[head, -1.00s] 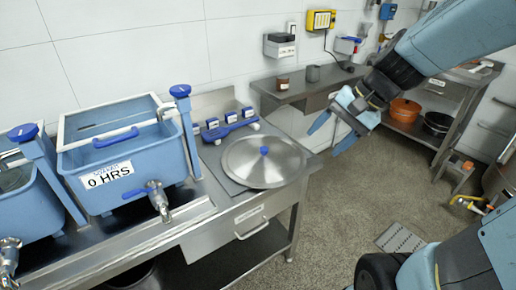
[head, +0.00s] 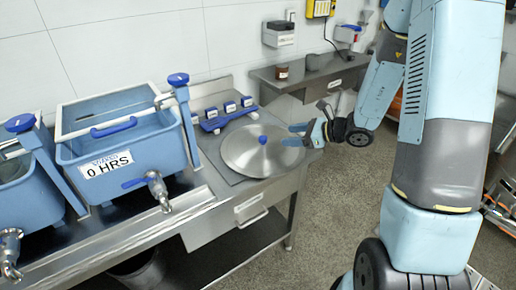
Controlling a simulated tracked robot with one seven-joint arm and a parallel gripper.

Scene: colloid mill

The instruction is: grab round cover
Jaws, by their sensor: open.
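The round cover (head: 246,158) is a shiny steel disc with a blue knob (head: 262,139) at its middle. It lies flat on the steel counter, right of the blue tank. My gripper (head: 290,135) has blue fingers and points left, just right of the knob and over the cover's right edge. The fingers are open and nothing is between them. Whether they touch the cover cannot be told from this view.
A blue tank (head: 92,141) marked 0 HRS with a metal tap (head: 157,188) stands left of the cover. A blue rack (head: 222,117) lies behind the cover. Open floor is right of the counter.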

